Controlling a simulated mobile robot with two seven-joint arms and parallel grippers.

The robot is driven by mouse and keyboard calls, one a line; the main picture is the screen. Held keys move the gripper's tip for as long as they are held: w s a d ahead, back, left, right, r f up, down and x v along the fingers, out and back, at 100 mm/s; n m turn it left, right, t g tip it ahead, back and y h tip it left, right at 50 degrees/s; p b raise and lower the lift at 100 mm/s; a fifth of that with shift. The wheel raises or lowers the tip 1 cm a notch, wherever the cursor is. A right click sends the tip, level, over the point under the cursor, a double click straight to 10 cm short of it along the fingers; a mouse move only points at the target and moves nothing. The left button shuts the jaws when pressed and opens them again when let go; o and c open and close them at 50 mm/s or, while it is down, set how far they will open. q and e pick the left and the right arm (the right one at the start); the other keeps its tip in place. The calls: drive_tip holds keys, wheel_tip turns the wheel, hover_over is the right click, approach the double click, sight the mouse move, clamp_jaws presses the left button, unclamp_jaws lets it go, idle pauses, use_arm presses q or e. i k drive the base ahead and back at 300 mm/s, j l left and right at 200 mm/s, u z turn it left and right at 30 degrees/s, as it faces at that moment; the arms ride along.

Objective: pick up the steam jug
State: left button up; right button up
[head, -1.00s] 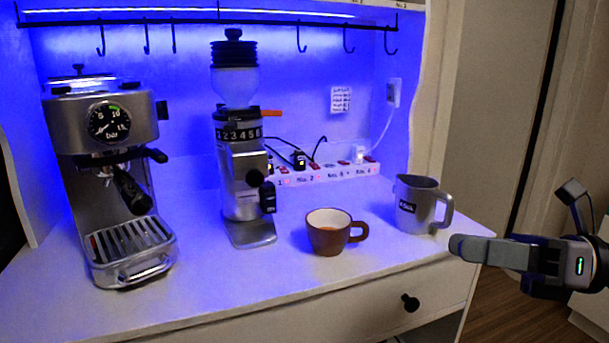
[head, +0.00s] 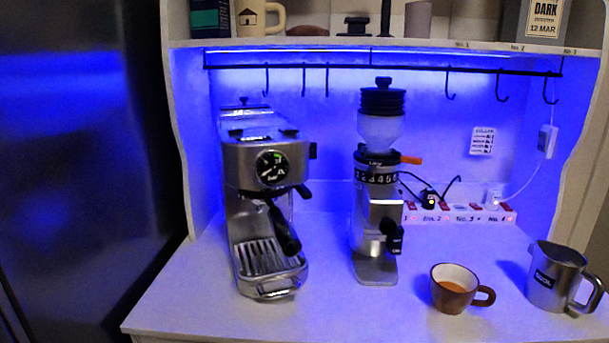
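The steam jug (head: 554,278) is a grey metal pitcher with a dark label on its side. It stands upright on the white counter (head: 190,300) at the far right of the head view, with its handle to the right, near the picture's edge. Nothing holds it. Neither of my grippers shows in the view now.
A brown cup (head: 450,291) with orange-brown liquid stands just left of the jug. A coffee grinder (head: 377,230) and an espresso machine (head: 262,180) stand further left. A power strip (head: 455,215) runs behind. Hooks and a shelf (head: 400,50) hang above.

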sight(557, 272)
drive_tip(key=z, duration=1.45)
